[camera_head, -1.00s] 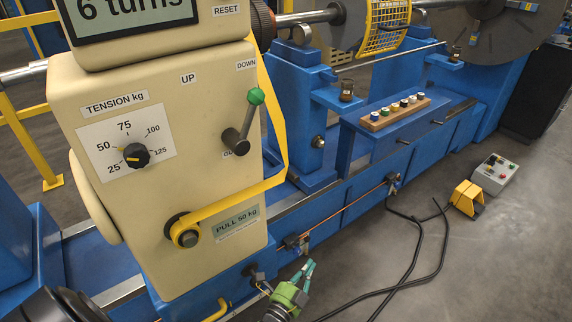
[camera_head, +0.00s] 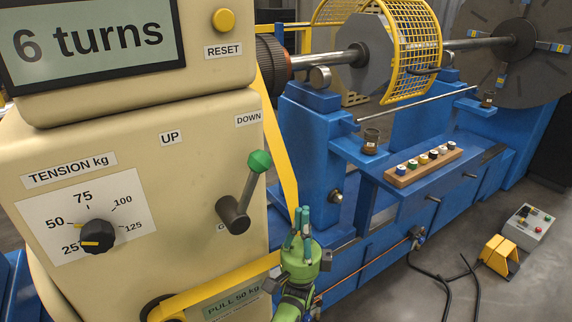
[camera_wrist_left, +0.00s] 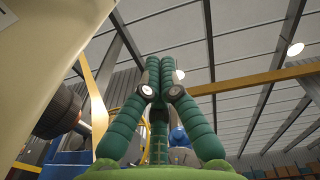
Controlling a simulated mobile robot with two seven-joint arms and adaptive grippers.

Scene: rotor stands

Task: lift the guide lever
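The lever with a green knob (camera_head: 259,162) is on the right part of the cream console's front, between the UP and DOWN labels. Its arm slants up and right from a dark round pivot (camera_head: 232,213). A label below the pivot is mostly hidden and shows only a "G". My left gripper (camera_head: 300,212), green with teal fingers, is upright to the right of the lever and below its knob, apart from it in the picture. In the left wrist view its fingertips (camera_wrist_left: 160,68) are together with nothing seen between them. My right gripper is in neither view.
The cream console (camera_head: 120,130) fills the left, with a tension dial (camera_head: 97,236) and a yellow strap (camera_head: 275,120) along its right edge. Behind are a blue bench, a yellow mesh guard (camera_head: 415,50) and a wooden block with coloured pegs (camera_head: 423,166). Cables lie on the floor at right.

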